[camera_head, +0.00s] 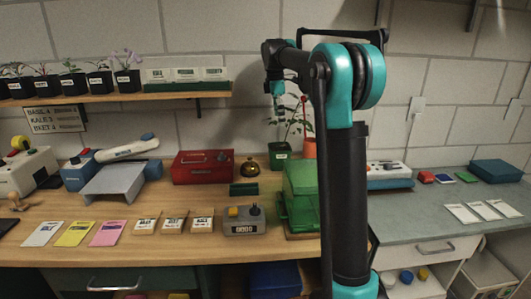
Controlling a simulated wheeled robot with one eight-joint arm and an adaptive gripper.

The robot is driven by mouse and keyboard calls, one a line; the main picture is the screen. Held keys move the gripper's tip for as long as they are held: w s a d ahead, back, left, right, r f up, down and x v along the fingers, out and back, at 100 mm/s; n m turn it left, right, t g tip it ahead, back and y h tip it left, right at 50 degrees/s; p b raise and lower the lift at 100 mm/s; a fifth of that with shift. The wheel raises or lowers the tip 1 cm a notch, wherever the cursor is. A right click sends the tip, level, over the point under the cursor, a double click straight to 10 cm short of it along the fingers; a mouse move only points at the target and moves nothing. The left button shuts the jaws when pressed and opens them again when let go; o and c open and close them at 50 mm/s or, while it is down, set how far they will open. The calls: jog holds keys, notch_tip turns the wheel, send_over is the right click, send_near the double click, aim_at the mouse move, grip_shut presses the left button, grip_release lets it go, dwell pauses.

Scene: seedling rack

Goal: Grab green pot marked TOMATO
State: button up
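A green pot (280,157) with a small white label stands on the wooden counter near the wall, left of my upright arm. A leafy plant grows in it. The label is too small to read. My gripper (278,108) hangs above this pot, around the height of the plant's upper leaves. Its fingers are small and dark against the wall, and I cannot tell whether they are open or shut. Whether it touches the leaves is unclear.
An orange pot (309,148) stands right beside the green pot, partly behind my arm. A brass bell (250,168), a red box (203,167) and a green machine (300,190) stand nearby. A wall shelf (115,96) holds several dark labelled pots at left.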

aim_at(280, 156)
jog(key=f, duration=1.1)
jog(key=w+d+f, duration=0.1)
jog(key=f, duration=0.5)
jog(key=shift+f, duration=0.2)
jog(key=shift+c, duration=0.5)
jog(key=shift+a, duration=0.1)
jog(key=c, duration=1.7)
jog(key=shift+o, duration=0.2)
jog(key=shift+r, duration=0.2)
